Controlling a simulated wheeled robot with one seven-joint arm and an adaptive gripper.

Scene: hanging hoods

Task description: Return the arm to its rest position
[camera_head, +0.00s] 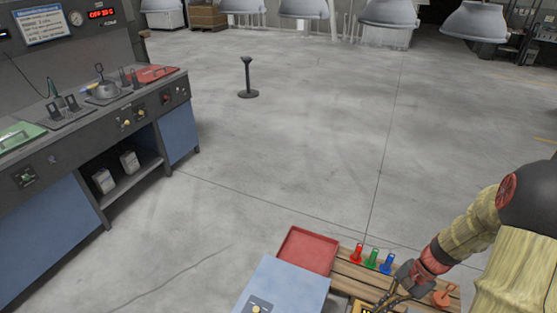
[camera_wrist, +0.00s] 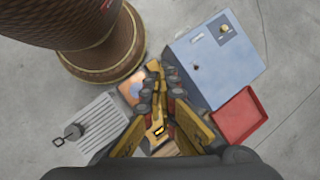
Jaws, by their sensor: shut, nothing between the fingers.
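My arm comes in from the right side of the head view, with a pale yellow sleeve and a dark elbow. My gripper (camera_head: 388,297) is low over the wooden slatted top (camera_head: 345,284), near the bottom edge of the picture. In the wrist view my gripper (camera_wrist: 157,78) has its yellow and dark fingers drawn together, shut with nothing held. Red (camera_head: 356,254), green (camera_head: 371,258) and blue (camera_head: 387,263) pegs stand just beyond it on the slats. An orange knobbed piece (camera_head: 444,296) sits to its right.
A blue-grey cabinet (camera_head: 283,287) and a red tray (camera_head: 306,250) lie left of my gripper; both show in the wrist view. A long workbench (camera_head: 118,122) stands at left. A black post (camera_head: 247,78) stands on wide, clear floor. Hoods (camera_head: 388,13) hang at the back.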

